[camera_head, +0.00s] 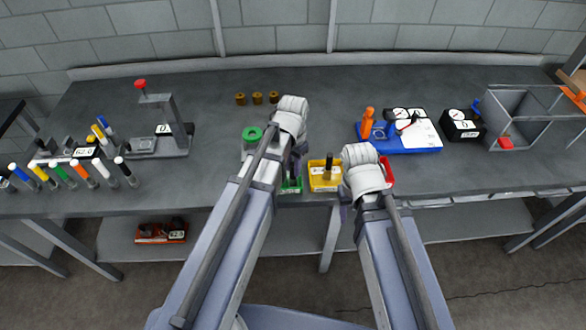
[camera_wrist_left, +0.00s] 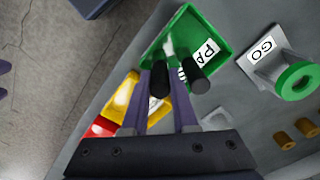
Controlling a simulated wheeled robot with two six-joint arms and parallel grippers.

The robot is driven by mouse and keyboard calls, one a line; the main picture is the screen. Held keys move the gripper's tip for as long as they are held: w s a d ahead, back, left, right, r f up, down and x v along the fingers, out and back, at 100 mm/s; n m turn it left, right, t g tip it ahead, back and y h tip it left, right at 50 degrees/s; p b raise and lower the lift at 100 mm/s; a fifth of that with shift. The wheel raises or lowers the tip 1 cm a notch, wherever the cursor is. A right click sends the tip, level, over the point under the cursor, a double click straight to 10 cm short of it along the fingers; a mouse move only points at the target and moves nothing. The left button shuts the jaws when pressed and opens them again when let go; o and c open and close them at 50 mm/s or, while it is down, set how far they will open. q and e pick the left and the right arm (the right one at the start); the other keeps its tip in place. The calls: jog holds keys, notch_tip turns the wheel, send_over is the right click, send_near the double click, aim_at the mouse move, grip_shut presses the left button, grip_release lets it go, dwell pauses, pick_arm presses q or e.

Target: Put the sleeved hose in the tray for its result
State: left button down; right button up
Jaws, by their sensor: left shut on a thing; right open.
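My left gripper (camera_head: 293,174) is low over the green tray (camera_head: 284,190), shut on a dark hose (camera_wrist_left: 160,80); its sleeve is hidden. In the left wrist view the green tray (camera_wrist_left: 219,38) has a white label starting "PA", and a second dark cylinder (camera_wrist_left: 200,80) beside my fingers leans across it. The yellow tray (camera_head: 315,184) stands to its right, with an upright black hose in a brass-coloured sleeve (camera_head: 328,168). The red tray (camera_head: 389,174) is partly hidden by my right arm. My right gripper (camera_head: 345,206) is open and seems empty, mostly hidden by its wrist.
A green-capped post (camera_head: 252,135) marked "GO" stands left of my left wrist. Several brass-coloured sleeves (camera_head: 257,98) stand behind. A red-knobbed press (camera_head: 160,130) and several coloured tools (camera_head: 82,170) are left. A blue board (camera_head: 408,140) and black gauge box (camera_head: 462,124) are right.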

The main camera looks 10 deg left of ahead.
pick_arm(q)
jog(key=shift+f, duration=0.15)
jog(key=c, duration=1)
grip_release()
notch_tip(320, 180, up, 12)
jog(key=r+p, duration=0.1)
jog(key=p, duration=1.1)
jog(key=s+d, duration=0.2)
jog(key=s, duration=0.2)
jog(key=s+d+n, duration=0.1)
jog(key=s+d, duration=0.1)
jog(key=s, duration=0.2)
jog(key=s+d+n+y, duration=0.1)
jog(key=s+d, duration=0.2)
jog(key=s, duration=0.1)
jog(key=shift+s+f, duration=0.25)
jog(key=shift+s, duration=0.05)
